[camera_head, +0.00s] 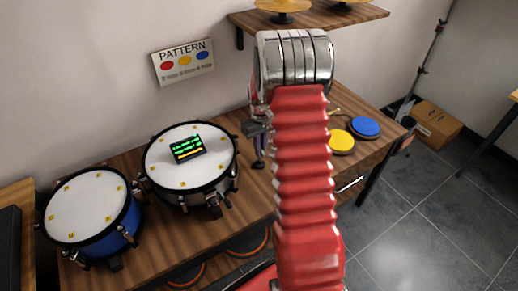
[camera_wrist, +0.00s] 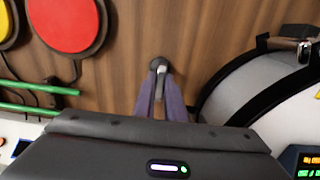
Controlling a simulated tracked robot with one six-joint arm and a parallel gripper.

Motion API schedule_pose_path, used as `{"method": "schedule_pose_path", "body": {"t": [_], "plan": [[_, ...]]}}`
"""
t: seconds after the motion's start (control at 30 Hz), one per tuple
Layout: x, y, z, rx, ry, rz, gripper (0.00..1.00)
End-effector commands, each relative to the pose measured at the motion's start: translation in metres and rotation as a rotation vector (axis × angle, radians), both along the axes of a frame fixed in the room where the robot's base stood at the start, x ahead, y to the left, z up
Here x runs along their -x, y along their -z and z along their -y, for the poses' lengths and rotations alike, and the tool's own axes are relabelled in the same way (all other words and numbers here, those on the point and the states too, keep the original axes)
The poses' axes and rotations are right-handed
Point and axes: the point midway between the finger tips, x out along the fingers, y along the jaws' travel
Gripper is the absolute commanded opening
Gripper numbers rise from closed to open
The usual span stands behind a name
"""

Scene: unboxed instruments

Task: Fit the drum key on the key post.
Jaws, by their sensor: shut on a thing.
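My gripper (camera_wrist: 159,88) shows in the wrist view with its two purple fingers close together, shut on a small grey metal piece (camera_wrist: 161,71), which looks like the drum key. Most of that piece is hidden between the fingers. A dark round piece (camera_wrist: 156,62) shows just beyond the fingertips against the wooden table; I cannot tell whether it belongs to the key or to the key post. No separate key post can be made out. In the head view my red arm covers the middle, and the dark gripper body (camera_head: 257,129) shows only partly beside it, right of the white drum.
A white drum (camera_head: 165,160) with a small lit display (camera_head: 187,149) stands close by; a blue drum (camera_head: 120,240) is farther left. Yellow (camera_head: 341,142) and blue (camera_head: 365,127) pads lie right. A red pad (camera_wrist: 62,22) and green sticks (camera_wrist: 35,109) show in the wrist view.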

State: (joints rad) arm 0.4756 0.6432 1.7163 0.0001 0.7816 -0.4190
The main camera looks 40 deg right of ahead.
Motion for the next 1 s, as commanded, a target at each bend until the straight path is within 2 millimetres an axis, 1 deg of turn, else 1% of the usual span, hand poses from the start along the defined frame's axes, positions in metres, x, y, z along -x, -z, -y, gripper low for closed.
{"method": "schedule_pose_path", "body": {"t": [0.5,0.53,0.8,0.83,1.0], "plan": [[0.0,-0.0027,0.0,0.0,0.0,0.0,0.0],[0.0,-0.0027,0.0,0.0,0.0,0.0,0.12],[0.0,-0.0026,0.0001,0.0,0.0,0.0,0.31],[0.0,-0.0026,0.0001,0.0,0.0,0.0,0.32],[0.0001,-0.0025,0.0001,0.0,0.0,0.0,0.32]]}}
